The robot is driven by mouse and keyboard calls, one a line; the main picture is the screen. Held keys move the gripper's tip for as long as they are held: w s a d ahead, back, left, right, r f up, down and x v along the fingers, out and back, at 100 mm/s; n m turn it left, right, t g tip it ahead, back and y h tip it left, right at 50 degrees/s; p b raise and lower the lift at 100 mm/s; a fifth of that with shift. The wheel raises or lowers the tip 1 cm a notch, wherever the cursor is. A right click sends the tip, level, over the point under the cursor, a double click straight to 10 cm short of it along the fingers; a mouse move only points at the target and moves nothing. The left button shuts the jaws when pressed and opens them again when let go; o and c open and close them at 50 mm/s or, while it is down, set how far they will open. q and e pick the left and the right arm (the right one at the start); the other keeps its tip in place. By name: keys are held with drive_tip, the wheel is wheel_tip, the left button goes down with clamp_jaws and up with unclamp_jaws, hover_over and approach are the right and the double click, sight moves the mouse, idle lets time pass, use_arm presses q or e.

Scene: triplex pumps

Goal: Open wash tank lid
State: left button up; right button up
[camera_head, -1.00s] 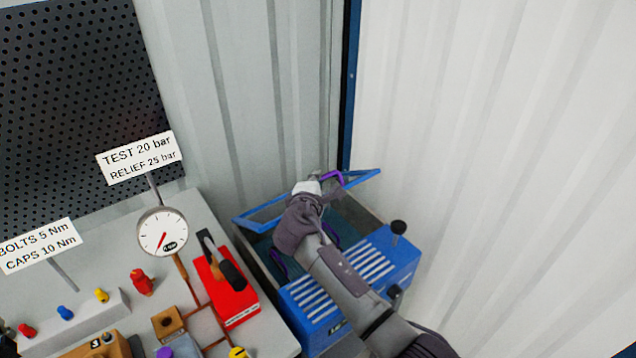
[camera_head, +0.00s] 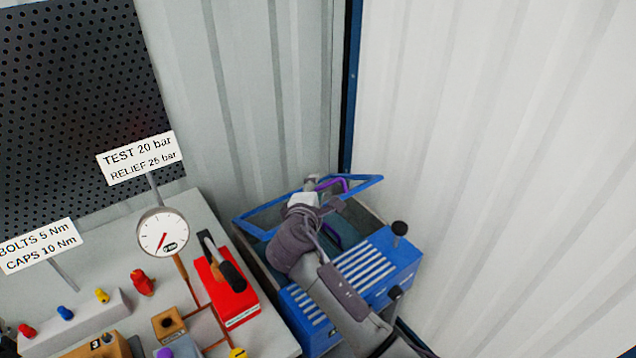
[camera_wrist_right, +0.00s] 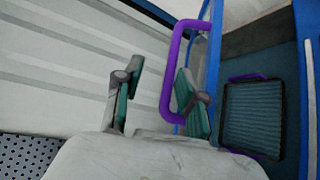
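The blue wash tank (camera_head: 388,262) stands in the corner, with its blue-framed lid (camera_head: 366,184) raised and tilted over the back of the opening. A purple handle (camera_head: 345,181) is on the lid. In the right wrist view the handle (camera_wrist_right: 168,85) juts from the lid (camera_wrist_right: 212,65). My right gripper (camera_wrist_right: 158,92) is open there: one finger overlaps the handle's loop and the other is clear of the bar on the left. In the head view my right gripper (camera_head: 312,190) is at the lid, partly hidden by its own wrist. My left gripper is not in view.
Inside the tank is a dark basket (camera_wrist_right: 255,115) with purple handles. A grey bench (camera_head: 210,345) to the left holds a red hand pump (camera_head: 228,290), a gauge (camera_head: 162,232) and small coloured parts. Ribbed walls (camera_head: 480,130) close in behind and to the right.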

drive_tip(key=v, duration=0.3)
drive_tip(key=shift+s+r, duration=0.2)
drive_tip(key=shift+s, duration=0.05)
drive_tip(key=shift+w+f, duration=0.1)
